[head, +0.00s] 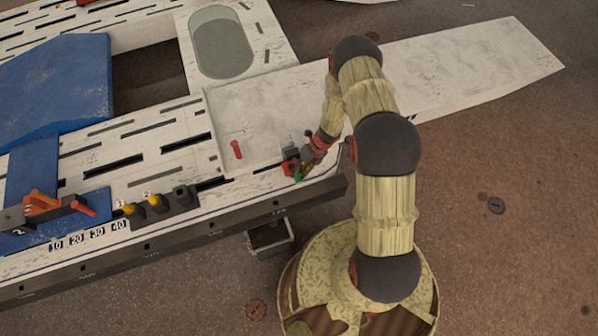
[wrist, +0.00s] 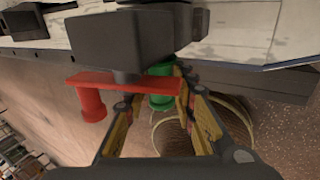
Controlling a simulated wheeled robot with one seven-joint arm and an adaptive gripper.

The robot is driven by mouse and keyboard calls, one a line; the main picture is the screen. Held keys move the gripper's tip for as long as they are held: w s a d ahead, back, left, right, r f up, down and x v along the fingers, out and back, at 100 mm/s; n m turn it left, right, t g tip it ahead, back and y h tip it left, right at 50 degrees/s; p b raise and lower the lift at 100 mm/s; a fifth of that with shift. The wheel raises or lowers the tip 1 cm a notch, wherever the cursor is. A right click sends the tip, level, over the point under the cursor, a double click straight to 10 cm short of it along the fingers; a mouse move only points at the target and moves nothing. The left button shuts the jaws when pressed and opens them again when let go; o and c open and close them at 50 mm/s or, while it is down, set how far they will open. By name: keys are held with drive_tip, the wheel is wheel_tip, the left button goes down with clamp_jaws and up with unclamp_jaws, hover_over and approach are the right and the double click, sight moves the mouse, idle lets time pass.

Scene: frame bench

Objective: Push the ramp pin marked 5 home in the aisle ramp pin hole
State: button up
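In the wrist view, a green cylindrical piece (wrist: 160,101) sits between the fingers of my gripper (wrist: 156,98), with a visible gap on its left side. A flat red bar (wrist: 105,79) crosses it, and a red cylinder (wrist: 91,105) hangs from the bar's left end. My gripper looks open around the green piece. In the head view, my gripper (head: 299,168) is low at the ramp's near edge, with the green piece (head: 298,177) showing there. I cannot read any 5, so I cannot tell whether this is the named pin. The hole is not visible.
A dark block (wrist: 130,42) stands close ahead in the wrist view. A red peg (head: 236,149) is on the pale ramp plate (head: 265,105). The ramp's far right is clear.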

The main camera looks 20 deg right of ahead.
drive_tip(key=shift+o, duration=1.3)
drive_tip(key=shift+w+d, duration=0.1)
drive_tip(key=shift+r, duration=0.1)
drive_tip(key=v, duration=1.1)
drive_tip(key=shift+d+r, duration=0.2)
drive_tip(key=shift+r, duration=0.15)
drive_tip(key=shift+c, duration=0.4)
